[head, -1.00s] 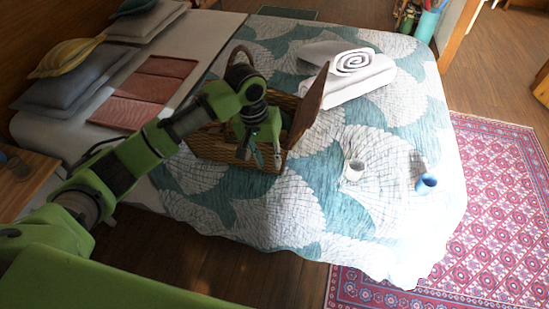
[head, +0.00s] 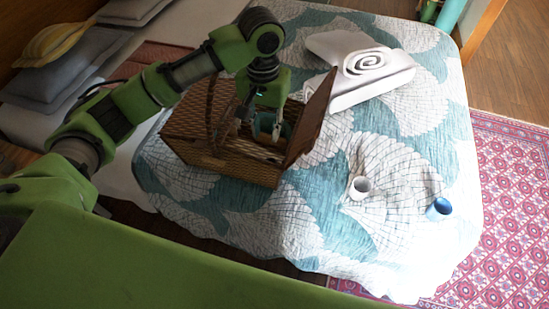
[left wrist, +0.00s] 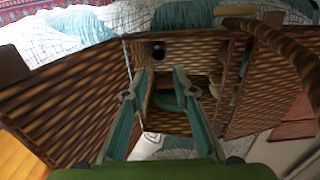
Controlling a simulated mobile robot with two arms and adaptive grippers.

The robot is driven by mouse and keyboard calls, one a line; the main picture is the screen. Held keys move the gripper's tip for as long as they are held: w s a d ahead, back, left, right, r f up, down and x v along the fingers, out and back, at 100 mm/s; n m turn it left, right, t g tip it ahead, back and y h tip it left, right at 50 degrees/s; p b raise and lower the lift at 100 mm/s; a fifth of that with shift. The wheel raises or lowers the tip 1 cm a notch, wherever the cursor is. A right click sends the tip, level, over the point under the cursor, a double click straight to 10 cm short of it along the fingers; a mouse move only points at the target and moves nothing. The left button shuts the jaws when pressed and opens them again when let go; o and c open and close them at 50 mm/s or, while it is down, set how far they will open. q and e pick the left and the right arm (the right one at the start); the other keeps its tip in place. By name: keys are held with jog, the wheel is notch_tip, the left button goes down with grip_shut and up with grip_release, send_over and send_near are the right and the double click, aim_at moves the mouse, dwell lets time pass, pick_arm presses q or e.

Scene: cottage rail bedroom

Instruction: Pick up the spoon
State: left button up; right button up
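I cannot clearly make out a spoon in either view. An open wicker picnic basket (head: 225,172) stands on the bed, with its right lid raised. It also shows in the left wrist view (left wrist: 75,100), where its inside lies below my fingers. My left gripper (head: 258,126) points down into the basket opening. In the left wrist view my left gripper (left wrist: 157,78) has its two fingers apart with nothing held between them. A teal item (left wrist: 170,100) lies inside the basket beyond the fingers, partly hidden by them. My right gripper is not in view.
The basket's handle (head: 212,110) arches up beside my gripper, and the raised lid (head: 308,118) stands to its right. A white folded towel (head: 350,85), a white cup (head: 359,187) and a blue cup (head: 439,207) are on the bed to the right.

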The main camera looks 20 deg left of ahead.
pick_arm(q)
jog(key=f, duration=0.6)
jog(key=s+f, duration=0.1)
jog(key=f, duration=0.2)
jog(key=shift+d+p, duration=0.1)
jog(key=shift+p, duration=0.25)
notch_tip(320, 180, down, 4)
jog(key=shift+d+f+p, duration=0.1)
jog(key=shift+d+p, duration=0.05)
jog(key=shift+p, duration=0.15)
jog(key=shift+c, duration=0.7)
grip_shut()
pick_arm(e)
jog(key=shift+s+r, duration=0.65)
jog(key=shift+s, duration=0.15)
